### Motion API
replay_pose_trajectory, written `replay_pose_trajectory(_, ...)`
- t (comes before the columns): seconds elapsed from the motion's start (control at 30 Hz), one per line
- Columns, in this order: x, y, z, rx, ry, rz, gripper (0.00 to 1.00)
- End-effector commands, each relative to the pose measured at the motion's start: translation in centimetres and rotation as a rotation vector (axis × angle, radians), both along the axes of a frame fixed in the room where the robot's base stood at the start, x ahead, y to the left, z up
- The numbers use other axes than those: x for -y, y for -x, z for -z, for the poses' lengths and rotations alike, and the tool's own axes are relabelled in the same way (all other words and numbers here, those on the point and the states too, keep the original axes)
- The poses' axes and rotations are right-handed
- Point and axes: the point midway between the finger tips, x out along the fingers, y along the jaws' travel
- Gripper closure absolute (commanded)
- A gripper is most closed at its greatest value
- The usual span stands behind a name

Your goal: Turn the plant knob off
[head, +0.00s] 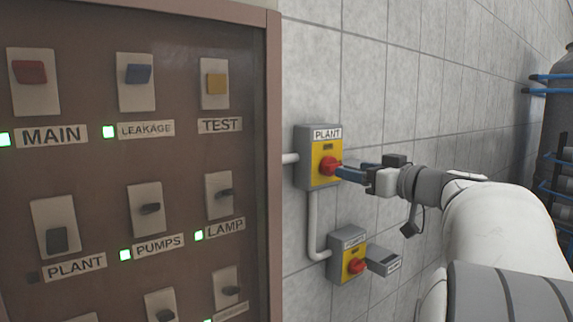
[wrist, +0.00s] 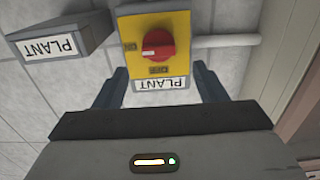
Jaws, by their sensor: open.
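The plant knob (head: 328,166) is a red rotary knob on a yellow plate of a grey wall box labelled PLANT. In the wrist view the knob (wrist: 158,43) appears upside down, with its white mark at the left, beside the ON label (wrist: 130,46). The OFF label (wrist: 158,70) is beside the knob, towards the gripper. My gripper (head: 345,172) is in front of the box, its blue fingers close to the knob. In the wrist view my gripper (wrist: 160,75) is open and empty, with one finger on each side of the yellow plate. Contact with the knob is not visible.
A second yellow box with a red knob (head: 356,266) and a protruding grey tag (head: 383,260) is below. A brown switch panel (head: 100,170) is at left; several lamps are green, and the one by its PLANT label (head: 74,267) is dark. Pipes run along the tiled wall.

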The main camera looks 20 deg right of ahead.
Motion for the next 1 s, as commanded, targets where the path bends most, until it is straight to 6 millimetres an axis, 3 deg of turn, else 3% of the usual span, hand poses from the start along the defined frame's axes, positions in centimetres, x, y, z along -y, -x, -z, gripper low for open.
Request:
replay_pose_trajectory(0.2,-1.4,-3.5,-0.1,-0.002,-0.002,-0.002,0.35)
replay_pose_trajectory(0.4,-2.0,-5.5,-0.1,0.001,-0.001,0.0,0.35)
replay_pose_trajectory(0.73,-2.1,-5.9,0.0,0.0,0.0,0.004,0.35)
replay_pose_trajectory(1.0,-2.1,-5.8,0.0,0.0,0.0,0.004,0.56)
